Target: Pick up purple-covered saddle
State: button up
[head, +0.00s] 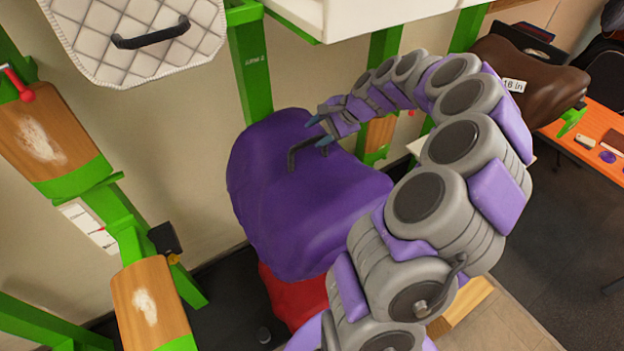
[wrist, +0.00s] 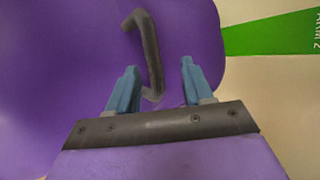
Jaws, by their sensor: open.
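The purple-covered saddle (head: 290,205) sits in the middle of the head view, with a dark handle (head: 292,160) on its top. My gripper (head: 319,132) is at the saddle's upper right side, close to the handle. In the wrist view, my gripper (wrist: 158,68) is open, with its two blue fingers apart. The handle (wrist: 152,50) shows between and beyond the fingertips, nearer the left finger, and the purple cover (wrist: 60,70) fills much of the view. I cannot tell whether the fingers touch the handle.
A white quilted pad with a black handle (head: 140,60) hangs at the upper left. Green frames (head: 250,70) with wooden pads (head: 45,140) stand at left and behind. A red item (head: 295,297) is under the purple cover. A brown saddle (head: 530,75) and orange table (head: 605,120) are at right.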

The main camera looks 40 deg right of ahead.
aim_at(309, 141)
jog(key=shift+w+a+f, duration=0.1)
jog(key=shift+a+f, duration=0.1)
jog(key=shift+a, duration=0.25)
jog(key=shift+w+a+f, duration=0.1)
jog(key=shift+a+f, duration=0.05)
jog(key=shift+a, duration=0.25)
jog(key=x, duration=0.1)
jog(key=p+x, duration=0.1)
jog(key=x, duration=0.1)
jog(key=shift+d+f, duration=0.1)
jog(key=shift+f, duration=0.3)
jog(key=shift+w+d+f, duration=0.15)
jog(key=shift+d+f, duration=0.05)
jog(key=shift+f, duration=0.05)
jog(key=shift+d, duration=0.45)
jog(key=shift+c, duration=0.7)
jog(key=shift+a, duration=0.75)
jog(key=c, duration=0.6)
jog(key=shift+d, duration=0.1)
grip_shut()
jog(key=shift+d, duration=0.2)
